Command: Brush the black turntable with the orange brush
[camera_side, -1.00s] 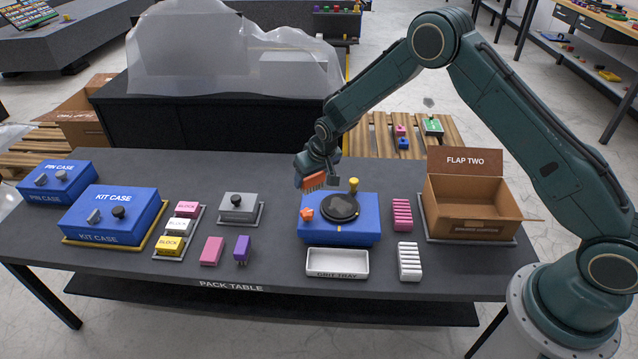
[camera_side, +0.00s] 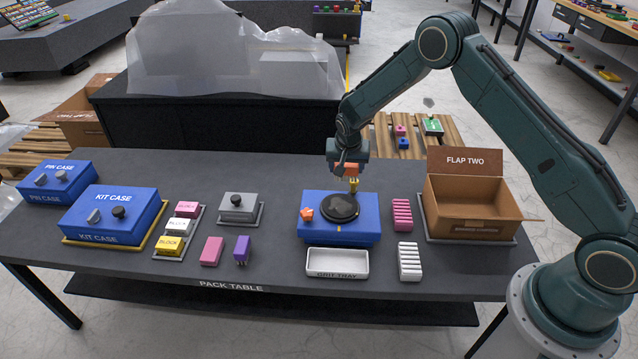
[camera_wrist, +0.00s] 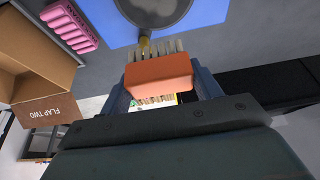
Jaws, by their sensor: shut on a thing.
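The black turntable (camera_side: 340,207) is a round disc on top of a blue base (camera_side: 328,235) in the middle of the table. It also shows at the top of the wrist view (camera_wrist: 155,8). My gripper (camera_side: 349,166) is shut on the orange brush (camera_wrist: 158,78), above the back right edge of the base. The brush's pale bristles point toward the turntable side in the wrist view. In the side view the brush is small and partly hidden by my gripper. The bristles look apart from the disc.
A yellow knob (camera_side: 353,184) stands at the base's back right, close to the brush. An orange knob (camera_side: 307,214) sits at its left. The grit tray (camera_side: 337,262) lies in front. Pink (camera_side: 402,215) and white (camera_side: 410,261) ribbed blocks and an open carton (camera_side: 470,205) are on the right.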

